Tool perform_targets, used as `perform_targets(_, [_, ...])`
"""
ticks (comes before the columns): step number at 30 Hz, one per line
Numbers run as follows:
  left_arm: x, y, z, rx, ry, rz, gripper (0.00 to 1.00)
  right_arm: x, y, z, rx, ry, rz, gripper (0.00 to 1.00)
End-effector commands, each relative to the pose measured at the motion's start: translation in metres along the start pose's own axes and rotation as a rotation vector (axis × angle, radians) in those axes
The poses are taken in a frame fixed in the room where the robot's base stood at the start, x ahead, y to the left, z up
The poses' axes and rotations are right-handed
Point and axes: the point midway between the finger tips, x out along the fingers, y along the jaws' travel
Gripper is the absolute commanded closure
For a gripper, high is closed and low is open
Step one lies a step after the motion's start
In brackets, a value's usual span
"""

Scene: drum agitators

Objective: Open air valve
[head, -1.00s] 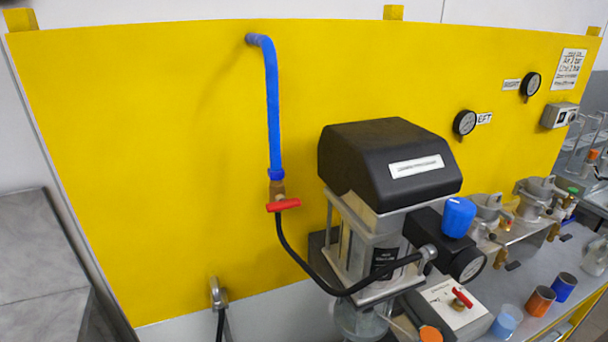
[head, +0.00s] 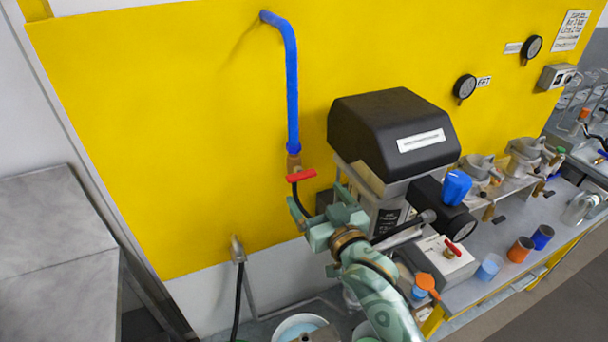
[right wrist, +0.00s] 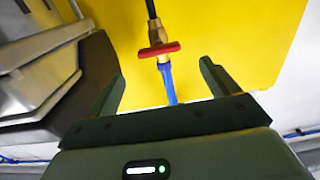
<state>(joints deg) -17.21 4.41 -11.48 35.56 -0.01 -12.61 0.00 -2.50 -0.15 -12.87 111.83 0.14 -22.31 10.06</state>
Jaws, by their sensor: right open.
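The air valve is a brass fitting with a red handle (head: 301,175) at the lower end of a blue pipe (head: 291,90) on the yellow wall panel. The handle lies crosswise to the pipe. My right gripper (head: 314,197) is open and empty, just below and in front of the valve. In the right wrist view the red handle (right wrist: 159,50) and brass body (right wrist: 157,32) show ahead, between the lines of the two spread fingers (right wrist: 160,80), apart from them. A black hose (right wrist: 151,8) leaves the valve and is partly hidden by my gripper in the head view. My left gripper is not in view.
A black-topped machine (head: 390,130) with a blue knob (head: 456,187) stands close to the right of my gripper. A grey bench (head: 55,250) is at the left. The yellow panel (head: 170,150) left of the pipe is clear.

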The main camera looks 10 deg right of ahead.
Motion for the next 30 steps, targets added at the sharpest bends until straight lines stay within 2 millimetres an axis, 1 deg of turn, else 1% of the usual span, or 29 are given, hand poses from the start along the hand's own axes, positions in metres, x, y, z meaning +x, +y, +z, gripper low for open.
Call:
perform_targets(1, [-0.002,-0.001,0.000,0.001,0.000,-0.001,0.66,0.014,0.000,-0.002,0.000,0.000,0.000,0.13])
perform_targets(3, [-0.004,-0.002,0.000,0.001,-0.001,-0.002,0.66,0.030,0.000,-0.001,0.001,0.001,0.000,0.13])
perform_targets(6, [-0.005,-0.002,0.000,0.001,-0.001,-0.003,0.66,0.049,0.000,-0.001,0.000,0.000,0.000,0.13])
perform_targets(9, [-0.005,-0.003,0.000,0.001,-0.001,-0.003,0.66,0.062,0.000,0.000,0.001,0.000,0.000,0.13])
perform_targets(12, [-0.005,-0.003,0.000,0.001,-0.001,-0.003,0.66,0.070,0.000,0.000,0.001,0.000,0.000,0.13])
perform_targets(15, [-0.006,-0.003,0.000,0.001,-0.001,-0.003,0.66,0.073,0.000,0.001,0.001,-0.002,0.000,0.13])
perform_targets(22, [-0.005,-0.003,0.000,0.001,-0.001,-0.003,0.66,0.073,0.000,0.001,0.001,-0.001,0.000,0.13])
perform_targets(23, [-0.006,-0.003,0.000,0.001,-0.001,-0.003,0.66,0.073,0.000,0.001,0.001,-0.001,0.000,0.21])
perform_targets(24, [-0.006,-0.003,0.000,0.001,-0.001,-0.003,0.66,0.073,0.000,0.001,0.001,-0.001,0.000,0.32])
perform_targets(27, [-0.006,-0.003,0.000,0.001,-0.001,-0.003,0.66,0.073,0.000,0.001,0.001,-0.001,0.000,0.58])
perform_targets(30, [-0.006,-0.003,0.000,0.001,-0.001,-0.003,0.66,0.073,0.000,0.001,0.000,-0.001,0.000,0.57])
